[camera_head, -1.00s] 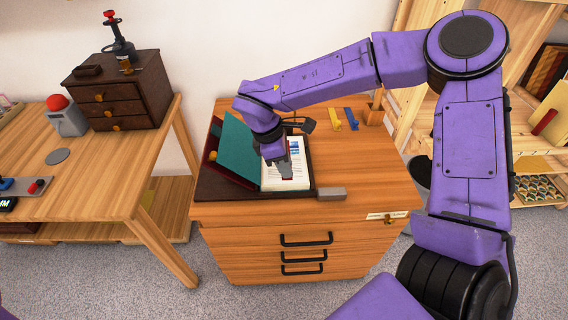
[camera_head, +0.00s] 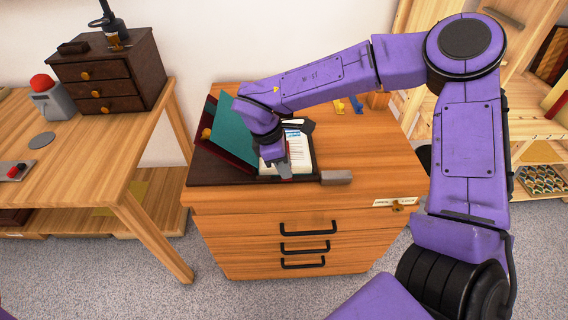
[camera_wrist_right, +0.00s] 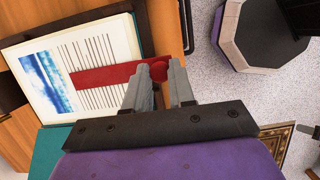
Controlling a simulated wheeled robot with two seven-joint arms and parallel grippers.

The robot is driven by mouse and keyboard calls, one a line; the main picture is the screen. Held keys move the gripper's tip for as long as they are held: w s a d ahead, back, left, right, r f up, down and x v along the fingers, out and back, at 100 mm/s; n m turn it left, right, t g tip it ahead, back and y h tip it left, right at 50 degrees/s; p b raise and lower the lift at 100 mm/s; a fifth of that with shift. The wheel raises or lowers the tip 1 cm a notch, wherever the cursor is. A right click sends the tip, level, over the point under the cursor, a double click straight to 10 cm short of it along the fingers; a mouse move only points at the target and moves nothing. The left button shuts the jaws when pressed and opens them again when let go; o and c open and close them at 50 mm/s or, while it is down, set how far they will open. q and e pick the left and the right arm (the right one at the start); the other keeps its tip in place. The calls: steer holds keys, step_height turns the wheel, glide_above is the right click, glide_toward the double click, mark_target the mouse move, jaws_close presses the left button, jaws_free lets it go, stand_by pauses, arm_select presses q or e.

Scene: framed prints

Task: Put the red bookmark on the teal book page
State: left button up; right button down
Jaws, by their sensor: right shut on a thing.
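The teal book lies open on the wooden cabinet, its teal cover (camera_head: 234,138) raised on the left and its white page (camera_head: 298,147) on the right. In the right wrist view the page (camera_wrist_right: 98,47) shows a blue picture and printed lines. My right gripper (camera_head: 285,172) is over the near end of the page. Its fingers (camera_wrist_right: 159,98) are shut on the knobbed end of the red bookmark (camera_wrist_right: 103,76). The strip extends across the page; whether it touches the paper I cannot tell. The head view hides the bookmark. My left gripper is not in view.
A grey block (camera_head: 336,177) sits at the cabinet's front edge, right of the book. The cabinet top (camera_head: 375,155) is clear further right. Small yellow and blue items (camera_head: 348,105) stand behind. A wooden table (camera_head: 85,150) with a dark drawer box (camera_head: 108,75) is at left.

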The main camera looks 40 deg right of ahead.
steer(key=c, duration=0.9)
jaws_free()
steer(key=shift+o, duration=0.2)
steer(key=v, duration=1)
steer(key=shift+r, duration=0.25)
steer(key=shift+a, duration=0.1)
